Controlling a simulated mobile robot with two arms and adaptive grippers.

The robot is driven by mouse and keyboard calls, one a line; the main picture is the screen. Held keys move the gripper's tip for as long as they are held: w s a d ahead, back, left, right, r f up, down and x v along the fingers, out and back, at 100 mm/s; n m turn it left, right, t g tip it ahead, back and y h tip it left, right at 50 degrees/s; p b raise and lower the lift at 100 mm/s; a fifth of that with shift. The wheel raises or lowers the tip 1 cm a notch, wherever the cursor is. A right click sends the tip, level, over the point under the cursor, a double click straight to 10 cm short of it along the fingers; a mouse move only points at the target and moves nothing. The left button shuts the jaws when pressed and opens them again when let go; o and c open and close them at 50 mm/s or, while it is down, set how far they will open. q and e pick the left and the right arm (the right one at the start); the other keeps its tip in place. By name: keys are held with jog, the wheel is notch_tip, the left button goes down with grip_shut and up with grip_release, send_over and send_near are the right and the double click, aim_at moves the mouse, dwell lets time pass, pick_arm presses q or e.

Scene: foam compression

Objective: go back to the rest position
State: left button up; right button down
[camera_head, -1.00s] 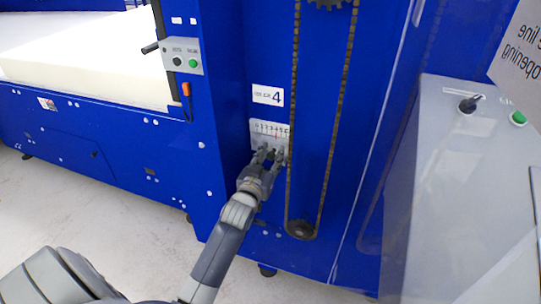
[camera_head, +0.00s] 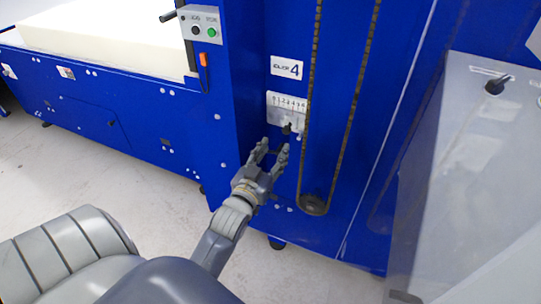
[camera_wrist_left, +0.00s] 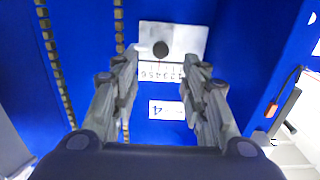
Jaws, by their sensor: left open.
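My left gripper (camera_head: 272,152) is open and empty in front of the blue machine, just below a white scale plate (camera_head: 287,106) with numbers on it. A small dark knob (camera_head: 286,128) sits at the plate's lower edge, beyond the fingertips and apart from them in the head view. In the left wrist view, my left gripper (camera_wrist_left: 160,62) has its two fingers spread on either side of the scale plate (camera_wrist_left: 190,38). The round dark knob (camera_wrist_left: 160,48) shows between them, free of the fingers. My right gripper is not in view.
A chain (camera_head: 345,130) runs down the blue panel right of the gripper to a sprocket (camera_head: 313,204). A grey cabinet (camera_head: 465,170) with a switch stands at the right. White foam (camera_head: 110,38) lies on the machine bed at the left. The floor (camera_head: 130,180) is clear.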

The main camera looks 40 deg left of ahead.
pick_arm(q)
jog(key=shift+s+d, duration=0.15)
jog(key=shift+s, duration=0.55)
jog(key=s+d+f+m+g+h, duration=0.1)
jog(key=s+d+f+g, duration=0.2)
jog(key=f, duration=1)
jog(key=s+d+f+m+g+h, duration=0.1)
jog(key=s+d+f+g, duration=0.2)
jog(key=f, duration=0.9)
jog(key=s+d+f+g+h, duration=0.2)
jog(key=s+d+f, duration=0.15)
jog(key=f, duration=0.95)
jog(key=s+f+m+g, duration=0.1)
jog(key=s+f+g, duration=0.2)
jog(key=s+f, duration=0.3)
jog(key=s+d+f+m+g, duration=0.1)
jog(key=s+f, duration=0.5)
jog(key=s, duration=0.9)
jog(key=s+f+m+g, duration=0.1)
jog(key=s+f+g, duration=0.3)
jog(key=s+f, duration=0.3)
jog(key=s, duration=0.4)
jog(key=shift+s+d+g, duration=0.25)
jog(key=shift+d+g, duration=0.05)
